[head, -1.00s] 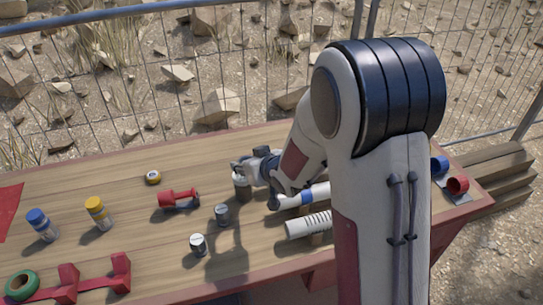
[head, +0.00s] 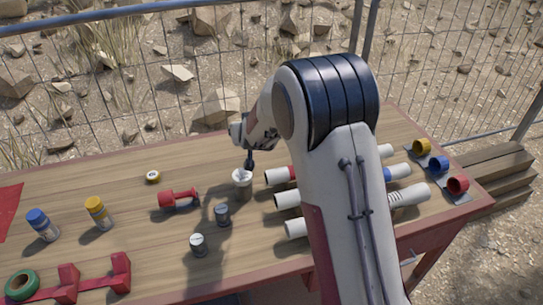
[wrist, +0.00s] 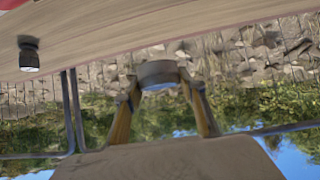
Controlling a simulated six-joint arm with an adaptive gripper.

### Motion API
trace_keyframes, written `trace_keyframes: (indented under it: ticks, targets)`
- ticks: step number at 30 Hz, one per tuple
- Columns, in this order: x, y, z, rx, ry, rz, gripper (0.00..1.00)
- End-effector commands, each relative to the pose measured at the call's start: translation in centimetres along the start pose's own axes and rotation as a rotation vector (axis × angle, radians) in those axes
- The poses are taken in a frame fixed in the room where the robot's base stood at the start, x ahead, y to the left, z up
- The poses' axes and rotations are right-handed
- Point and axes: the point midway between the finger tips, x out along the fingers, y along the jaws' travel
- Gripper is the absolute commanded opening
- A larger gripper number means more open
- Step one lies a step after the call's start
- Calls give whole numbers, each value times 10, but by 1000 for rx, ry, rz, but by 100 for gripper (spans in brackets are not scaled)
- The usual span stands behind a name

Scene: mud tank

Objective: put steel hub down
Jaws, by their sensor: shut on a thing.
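The steel hub (wrist: 158,72) is a short grey cylinder with a pale end. In the wrist view it sits between the two fingers of my gripper (wrist: 160,88), which is shut on it. In the head view the hub (head: 242,179) shows as a small pale cylinder just below the dark end of my gripper (head: 249,163), over the middle of the wooden table (head: 120,180). Whether its underside touches the table cannot be told.
A red part (head: 178,199) lies to the left. Several pale tubes (head: 287,200) lie to the right. Clear wood lies between.

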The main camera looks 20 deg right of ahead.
Motion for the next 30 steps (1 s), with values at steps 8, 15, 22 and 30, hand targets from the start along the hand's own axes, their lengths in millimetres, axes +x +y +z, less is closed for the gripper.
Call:
trace_keyframes:
  ticks: [8,15,22,30]
  targets:
    - [11,5,-12,26,3,37,2]
    - [19,9,-19,46,3,67,2]
    - [27,13,-26,67,5,96,2]
    - [35,18,-34,91,5,133,2]
